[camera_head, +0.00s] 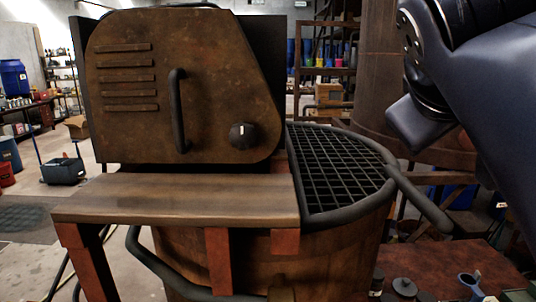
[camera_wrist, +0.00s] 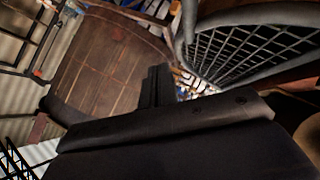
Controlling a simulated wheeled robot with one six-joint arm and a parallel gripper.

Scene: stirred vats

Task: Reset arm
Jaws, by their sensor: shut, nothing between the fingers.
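My arm shows at the upper right of the head view, in front of the vat's right side. My gripper (camera_wrist: 157,85) shows in the wrist view as a dark body with its fingers together and nothing between them. The vat (camera_head: 345,235) is a rusty brown tub with a dark mesh grate (camera_head: 345,165) over its top. The grate also shows at the upper right of the wrist view (camera_wrist: 250,50), apart from the fingers. The gripper's fingertips cannot be made out in the head view.
A rusty housing (camera_head: 205,60) with a handle (camera_head: 178,110) and a knob (camera_head: 243,135) stands behind a wooden shelf (camera_head: 180,198). A bar (camera_head: 420,200) juts out right of the grate. Small items, including a blue-grey ring-shaped one (camera_head: 470,284), lie on a reddish surface (camera_head: 430,262) at lower right.

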